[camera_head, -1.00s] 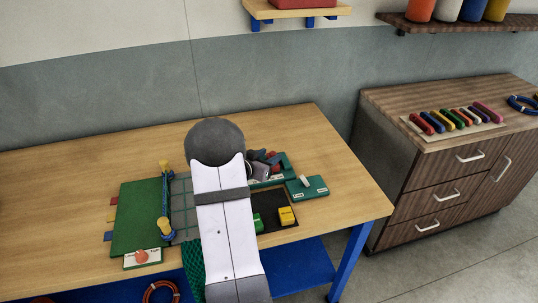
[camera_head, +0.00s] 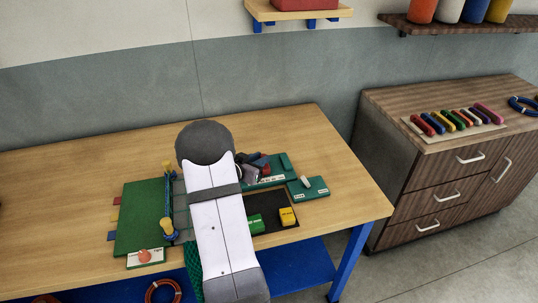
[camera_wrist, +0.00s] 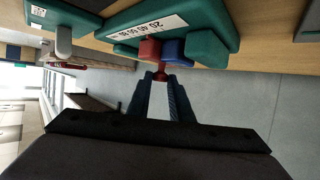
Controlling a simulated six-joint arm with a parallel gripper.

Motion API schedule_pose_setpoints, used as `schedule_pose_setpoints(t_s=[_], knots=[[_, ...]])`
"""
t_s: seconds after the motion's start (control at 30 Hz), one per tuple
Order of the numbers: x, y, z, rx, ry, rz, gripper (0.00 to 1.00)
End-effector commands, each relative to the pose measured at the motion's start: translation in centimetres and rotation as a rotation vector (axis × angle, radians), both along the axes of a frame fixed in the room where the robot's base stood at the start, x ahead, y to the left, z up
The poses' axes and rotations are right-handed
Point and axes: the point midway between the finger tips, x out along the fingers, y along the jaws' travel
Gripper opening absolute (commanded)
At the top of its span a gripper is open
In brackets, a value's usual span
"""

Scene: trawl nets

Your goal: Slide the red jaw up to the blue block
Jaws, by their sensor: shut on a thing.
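The red jaw (camera_wrist: 150,50) hangs from the green gauge (camera_wrist: 215,20) in the wrist view, beside the white scale label (camera_wrist: 150,27). The blue block (camera_wrist: 175,52) is right beside the red jaw, with no clear gap showing; I cannot tell if they touch. A green end block (camera_wrist: 207,48) is on the blue block's other side. My gripper (camera_wrist: 160,82) is shut on the red jaw's small red knob (camera_wrist: 160,76). In the head view the gauge (camera_head: 284,163) is partly hidden behind my arm, and the red part (camera_head: 266,170) shows beside my gripper.
A green plate with a pale lever (camera_head: 306,182) stands right of the gauge. A dark tray holds a yellow block (camera_head: 288,216) and a green block (camera_head: 256,223). A green board (camera_head: 138,222) with yellow posts lies left. The table's back right is clear.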

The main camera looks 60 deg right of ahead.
Motion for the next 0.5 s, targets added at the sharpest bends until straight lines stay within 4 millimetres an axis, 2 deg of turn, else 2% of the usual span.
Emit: schedule_pose_setpoints(t_s=[0.1,0.4,0.43,0.5], knots=[[1.18,1.16,0.10,0.002,0.002,0.004,0.00],[1.34,1.33,-0.02,0.001,0.001,0.003,0.00],[1.35,1.33,-0.02,0.001,0.001,0.003,0.22],[1.34,1.33,-0.02,0.001,0.001,0.003,0.37]])
